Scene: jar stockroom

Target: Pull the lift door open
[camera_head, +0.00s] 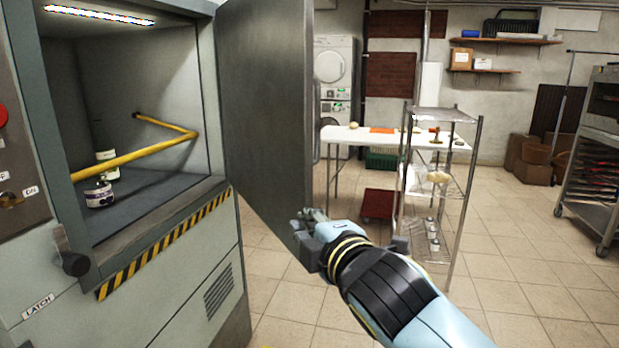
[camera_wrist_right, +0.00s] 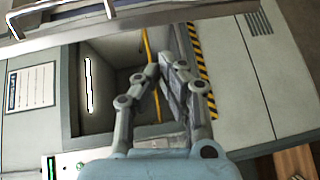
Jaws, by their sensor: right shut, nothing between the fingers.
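The lift door (camera_head: 265,110) is a grey panel that stands swung out from the lift cabinet (camera_head: 190,290), leaving the compartment open. My right gripper (camera_head: 312,222) is at the lower part of the door's free edge; I cannot tell whether it touches the door. In the right wrist view my right gripper (camera_wrist_right: 166,66) has its fingers together with nothing between them, and the open compartment (camera_wrist_right: 110,60) lies beyond. My left gripper is in neither view.
Inside the compartment are a yellow bar (camera_head: 135,158) and two jars, the nearer one (camera_head: 99,194) dark-labelled. A dark latch knob (camera_head: 72,263) sticks out at the front. A wire rack (camera_head: 445,112) and white table (camera_head: 350,135) stand beyond the door.

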